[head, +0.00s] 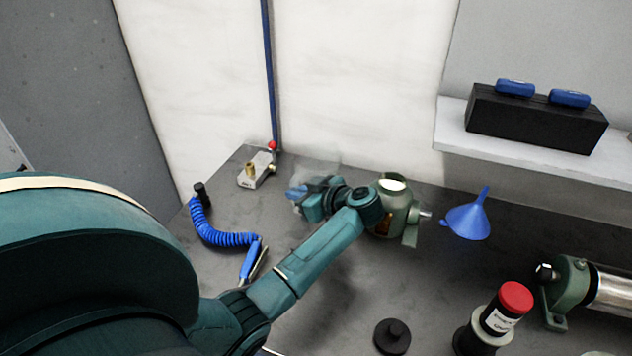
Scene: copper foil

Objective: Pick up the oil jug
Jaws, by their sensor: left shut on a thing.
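A pale, see-through container that looks like the oil jug (316,166) is at the back of the grey bench, near the white wall. My left gripper (303,199) is in front of it, shut on a part of it. A blue piece (296,191) shows at the fingertips; I cannot tell if it belongs to the jug. The gripper and wrist hide much of the jug, so whether it touches the bench cannot be told. My right gripper is not in view.
A green unit with an amber bowl (397,205) stands close right of my left wrist. A blue funnel (467,221), a red-capped bottle (501,311) and a black cap (392,336) are further right. A blue coiled hose (222,236) and brass-fitted block (257,170) are left.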

